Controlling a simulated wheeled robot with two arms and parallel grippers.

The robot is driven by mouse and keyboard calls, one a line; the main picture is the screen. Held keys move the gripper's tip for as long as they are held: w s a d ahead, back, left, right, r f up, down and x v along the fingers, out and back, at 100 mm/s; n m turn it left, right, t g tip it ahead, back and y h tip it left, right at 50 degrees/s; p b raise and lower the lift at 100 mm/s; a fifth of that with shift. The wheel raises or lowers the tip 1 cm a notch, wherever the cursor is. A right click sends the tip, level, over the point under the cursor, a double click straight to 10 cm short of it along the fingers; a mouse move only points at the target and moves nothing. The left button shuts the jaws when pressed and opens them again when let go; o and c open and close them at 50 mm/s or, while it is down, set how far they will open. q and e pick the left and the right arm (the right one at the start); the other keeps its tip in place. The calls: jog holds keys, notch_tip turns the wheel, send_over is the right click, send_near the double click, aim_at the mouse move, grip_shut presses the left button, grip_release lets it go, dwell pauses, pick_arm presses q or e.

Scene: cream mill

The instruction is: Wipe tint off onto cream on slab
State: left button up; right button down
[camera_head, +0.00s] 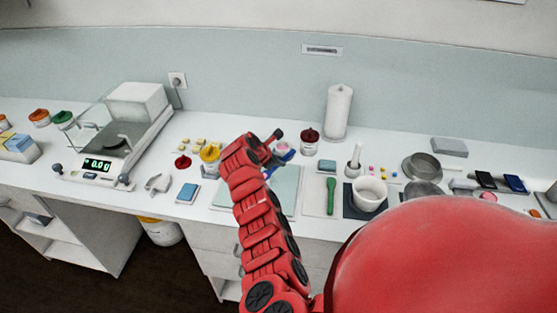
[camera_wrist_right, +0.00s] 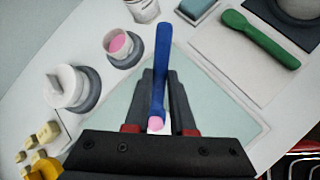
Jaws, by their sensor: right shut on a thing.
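My right gripper (camera_wrist_right: 160,118) is shut on a blue spatula (camera_wrist_right: 162,60). The spatula's lower end, between the fingers in the wrist view, shows a pink blob (camera_wrist_right: 155,123). I cannot tell if this tint touches anything beneath. The pale green slab (camera_wrist_right: 215,110) lies under the gripper; it also shows in the head view (camera_head: 287,190), partly behind my right arm. The cream on the slab is hidden or too small to make out. An open pot of pink tint (camera_wrist_right: 118,45) stands beyond the slab. My left gripper is not in view.
A green spatula (camera_head: 331,195) lies on a white board right of the slab, beside a white bowl (camera_head: 369,195). A jar with a dark red lid (camera_head: 309,138) and a paper roll (camera_head: 338,112) stand behind. A balance (camera_head: 115,140) stands left.

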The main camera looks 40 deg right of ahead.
jog(key=shift+f, duration=0.45)
dwell(1.7)
jog(key=shift+s+d+p, duration=0.1)
jog(key=shift+p, duration=0.2)
jog(key=shift+s+d+p, duration=0.2)
jog(key=shift+d+p, duration=0.05)
jog(key=shift+d, duration=0.2)
jog(key=shift+s+d+p, duration=0.2)
jog(key=shift+d+p, duration=0.05)
jog(key=shift+d, duration=0.2)
jog(key=shift+f, duration=0.1)
jog(key=shift+w+d+r+p, duration=0.1)
jog(key=shift+r+p, duration=0.6)
jog(key=shift+r, duration=0.1)
jog(key=shift+r+p, duration=1.85)
jog(key=shift+r, duration=0.45)
